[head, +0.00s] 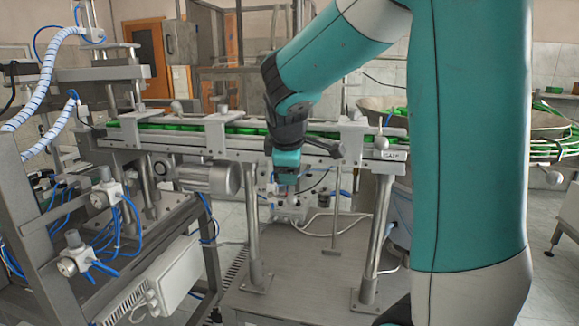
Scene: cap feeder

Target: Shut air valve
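My gripper (287,188) hangs below the conveyor, pointing down. Its fingers are small and dark here, and I cannot tell whether they are open or shut. Just below and behind it is a grey valve assembly (291,212) with pale hoses, partly covered by the gripper. A small blue part (345,193) shows to its right. I cannot tell if the fingers touch the assembly, or how its handle stands. Two more pneumatic units with round gauges, an upper one (105,194) and a lower one (75,259), sit on the left frame with blue tubes.
The conveyor (190,140) carrying green caps runs across above the gripper, with a motor (208,179) under it. Metal legs (377,235) stand on a grey base plate (300,285). A white box (172,283) is at lower left. A round feeder bowl (390,103) is behind my arm.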

